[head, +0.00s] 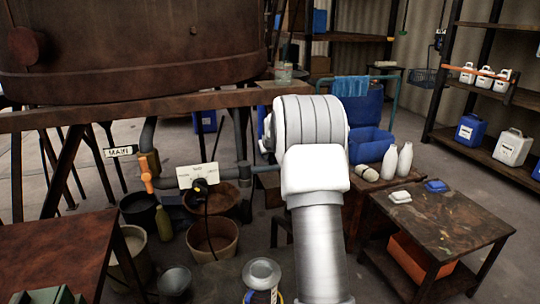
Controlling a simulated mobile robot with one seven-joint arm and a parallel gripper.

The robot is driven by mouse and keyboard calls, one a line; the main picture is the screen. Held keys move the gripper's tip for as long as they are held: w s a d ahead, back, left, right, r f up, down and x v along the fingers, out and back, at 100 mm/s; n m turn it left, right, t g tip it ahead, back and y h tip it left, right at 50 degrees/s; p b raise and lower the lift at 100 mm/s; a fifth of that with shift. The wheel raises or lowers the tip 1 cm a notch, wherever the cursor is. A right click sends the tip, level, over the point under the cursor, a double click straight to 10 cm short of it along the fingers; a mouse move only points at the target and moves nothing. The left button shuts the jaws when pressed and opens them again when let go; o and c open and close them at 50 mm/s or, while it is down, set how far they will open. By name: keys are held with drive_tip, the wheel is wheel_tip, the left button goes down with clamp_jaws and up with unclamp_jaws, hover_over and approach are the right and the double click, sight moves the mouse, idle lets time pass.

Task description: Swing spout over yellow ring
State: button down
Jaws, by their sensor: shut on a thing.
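My arm rises from the bottom centre of the head view and hides what lies behind it. My gripper is not visible; the arm's ribbed and white parts cover that area. A grey pipe (241,148) comes down below the rusty vat (130,60). A thin blue-grey bar (265,169) runs right from it and passes behind my arm; I cannot tell whether it is the spout.
Several buckets, one a tan bucket (213,238), stand below. A low table (440,226) is right, a rusty table (60,255) left.

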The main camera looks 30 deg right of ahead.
sight(271, 167)
drive_tip(key=shift+s, duration=0.1)
idle(0.3)
drive_tip(key=shift+s+a+m+g+h, duration=0.25)
drive_tip(key=shift+s+m+g+h, duration=0.2)
drive_tip(key=shift+s+m+h, duration=0.4)
drive_tip(key=shift+s+a+m+g+h, duration=0.2)
drive_tip(key=shift+s+m+g+h, duration=0.35)
drive_tip(key=shift+m, duration=0.5)
drive_tip(key=s+m+g, duration=0.1)
drive_tip(key=s+a+m+g+h, duration=0.1)
drive_tip(key=m, duration=0.1)
drive_tip(key=s+a+m+g+h+p, duration=0.1)
drive_tip(key=s+m, duration=0.1)
drive_tip(key=shift+a+r+g, duration=0.15)
drive_tip(key=shift+a+g, duration=0.1)
drive_tip(key=shift+g, duration=0.05)
drive_tip(key=s+a+m+g+p, duration=0.2)
drive_tip(key=a+m+g+p, duration=0.4)
drive_tip(key=m, duration=0.3)
drive_tip(key=shift+s+a+g+p, duration=0.25)
drive_tip(key=shift+a+g+p, duration=0.15)
drive_tip(key=shift+p, duration=0.3)
drive_tip(key=shift+f, duration=0.25)
